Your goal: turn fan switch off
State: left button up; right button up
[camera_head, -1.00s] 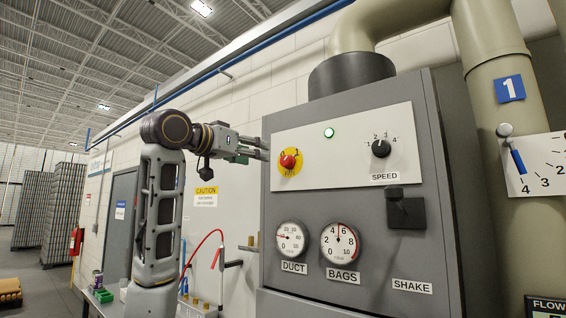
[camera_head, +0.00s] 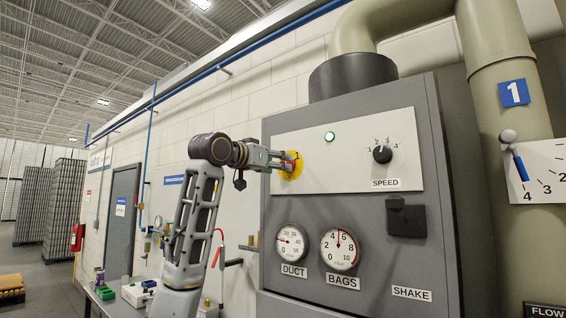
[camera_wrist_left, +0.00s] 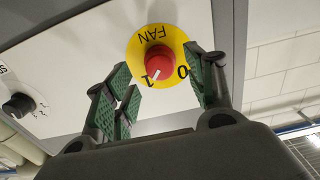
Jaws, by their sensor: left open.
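The fan switch is a red knob (camera_wrist_left: 159,66) on a round yellow plate (camera_wrist_left: 150,38) marked FAN, 0 and 1. In the left wrist view its white pointer line is at the 1. In the head view the yellow plate (camera_head: 294,171) shows on the white panel, with the knob mostly hidden by my gripper. My left gripper (camera_head: 291,160) is open at the switch. In the left wrist view its green-padded fingers (camera_wrist_left: 160,88) stand on either side of the knob; I cannot tell whether they touch it. My right gripper is in neither view.
A green lamp (camera_head: 330,136) is lit above the switch. The black speed knob (camera_head: 382,154) sits to the right. Below are the duct gauge (camera_head: 291,242), the bags gauge (camera_head: 340,249) and a black shake lever (camera_head: 405,217). A large pipe (camera_head: 500,110) stands at the right.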

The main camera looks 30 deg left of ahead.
pick_arm(q)
jog(key=w, duration=0.1)
jog(key=w+p, duration=0.1)
jog(key=w, duration=0.1)
jog(key=shift+w+d, duration=0.2)
jog(key=shift+w, duration=0.1)
jog(key=c, duration=1)
jog(key=shift+c, duration=0.2)
